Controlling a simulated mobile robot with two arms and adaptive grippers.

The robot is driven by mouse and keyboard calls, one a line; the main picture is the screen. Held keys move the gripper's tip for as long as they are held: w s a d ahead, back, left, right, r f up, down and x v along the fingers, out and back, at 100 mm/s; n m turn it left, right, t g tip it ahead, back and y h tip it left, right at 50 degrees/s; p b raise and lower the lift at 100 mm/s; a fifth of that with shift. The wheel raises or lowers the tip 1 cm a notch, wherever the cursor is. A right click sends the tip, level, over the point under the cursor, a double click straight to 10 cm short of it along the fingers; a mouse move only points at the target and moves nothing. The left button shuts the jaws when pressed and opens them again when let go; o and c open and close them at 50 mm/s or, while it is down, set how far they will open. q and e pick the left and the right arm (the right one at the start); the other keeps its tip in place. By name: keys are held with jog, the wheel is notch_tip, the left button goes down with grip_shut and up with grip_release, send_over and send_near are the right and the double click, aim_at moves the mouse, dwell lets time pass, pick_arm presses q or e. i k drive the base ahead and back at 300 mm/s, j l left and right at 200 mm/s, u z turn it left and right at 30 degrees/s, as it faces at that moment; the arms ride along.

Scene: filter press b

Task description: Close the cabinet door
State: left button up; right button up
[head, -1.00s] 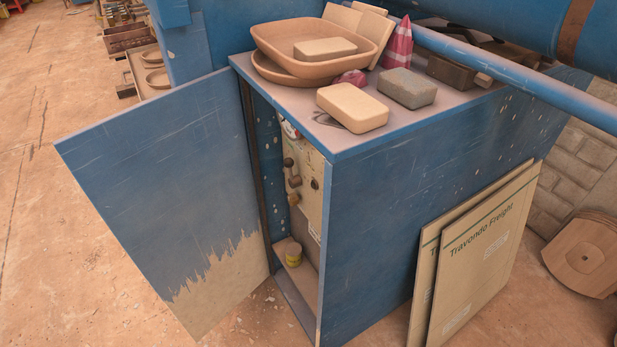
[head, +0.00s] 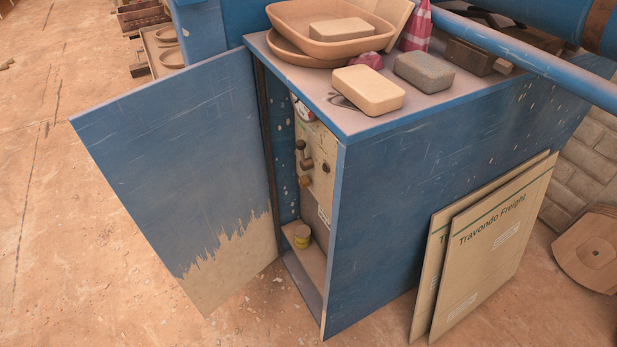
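The cabinet (head: 420,200) is a worn blue metal box standing on the floor in the middle of the head view. Its door (head: 180,160) stands wide open to the left, blue with scratches and bare tan paint along its lower part. The door joins the cabinet along the opening's left edge. Neither of my grippers is in view.
On the cabinet top lie stacked tan trays (head: 325,42), a tan block (head: 368,91), a grey block (head: 422,71) and a red-white cone (head: 416,28). Flat cardboard boxes (head: 490,255) lean on the right side. A blue pipe (head: 530,60) crosses above. The floor left of the door is clear.

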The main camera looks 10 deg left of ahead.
aim_at(181, 152)
jog(key=k, duration=0.45)
jog(key=k+z, duration=0.45)
jog(key=k+l+z, duration=0.25)
jog(key=z, duration=0.25)
jog(key=j+z, duration=0.45)
jog(key=j, duration=0.4)
jog(key=k+j+z, duration=0.1)
jog(key=j+z, duration=0.35)
jog(key=j, duration=0.4)
jog(key=k+j, duration=0.1)
jog(key=j, duration=1.2)
jog(key=k+j, duration=0.15)
jog(key=j, duration=1.1)
jog(key=k+j, duration=0.15)
jog(key=j, duration=1.15)
jog(key=k+z, duration=0.05)
